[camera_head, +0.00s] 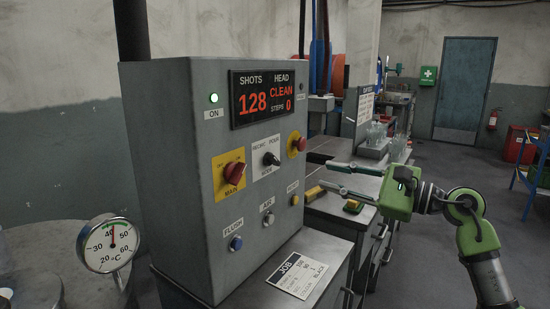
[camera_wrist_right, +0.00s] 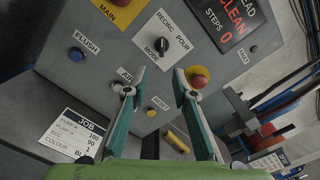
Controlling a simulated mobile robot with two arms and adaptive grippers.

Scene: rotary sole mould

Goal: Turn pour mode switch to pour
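The pour mode switch (camera_head: 271,159) is a black knob on a white plate marked RECIRC, POUR and MODE, on the front of the grey control cabinet (camera_head: 170,160). I cannot tell for certain which label it points to. The right wrist view shows the switch (camera_wrist_right: 162,46) just beyond my fingertips. My right gripper (camera_head: 327,174) is open and empty, to the right of the panel in the head view. Its two fingers (camera_wrist_right: 159,72) stand apart, with panel between them, and do not touch the switch. My left gripper is not in view.
Near the switch are the red MAIN switch (camera_head: 234,172) on yellow, a red emergency button (camera_head: 297,143), and the blue FLUSH (camera_head: 236,244), AIR (camera_head: 268,219) and yellow RESET (camera_head: 294,200) buttons. The display (camera_head: 262,98) reads 128, CLEAN, 0. A JOB card (camera_head: 298,275) lies below.

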